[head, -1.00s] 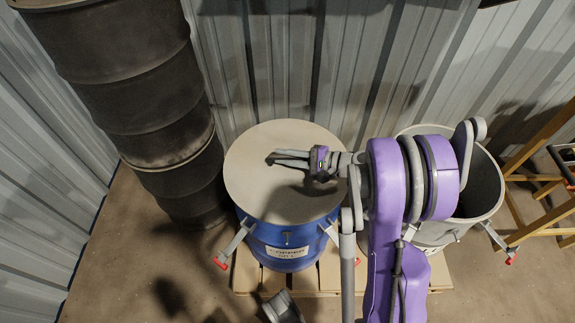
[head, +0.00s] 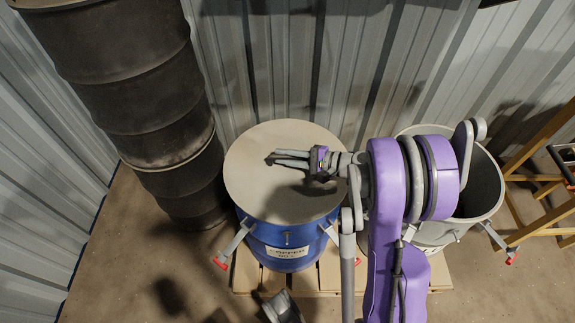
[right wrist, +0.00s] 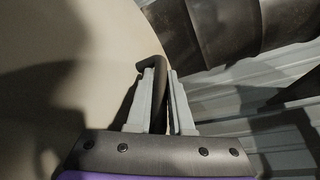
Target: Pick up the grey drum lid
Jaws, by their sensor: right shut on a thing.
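The grey drum lid (head: 262,192) is a flat, round, pale disc over the blue drum (head: 270,235), which has a white copper label on its front. I cannot tell whether the lid rests on the rim or sits just above it. My right gripper (head: 273,158) reaches in from the right over the lid's middle. In the right wrist view its fingers (right wrist: 160,74) are shut on a dark bar handle (right wrist: 152,62) on the lid (right wrist: 85,50). The fingers partly hide the handle. My left gripper is not in view.
An open grey drum (head: 484,196) stands right of the blue drum, partly behind my right arm. Both are on a wooden pallet (head: 328,275). Stacked black drums (head: 135,80) stand at left. A corrugated wall (head: 290,70) is close behind. A yellow wooden frame (head: 540,135) is at right.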

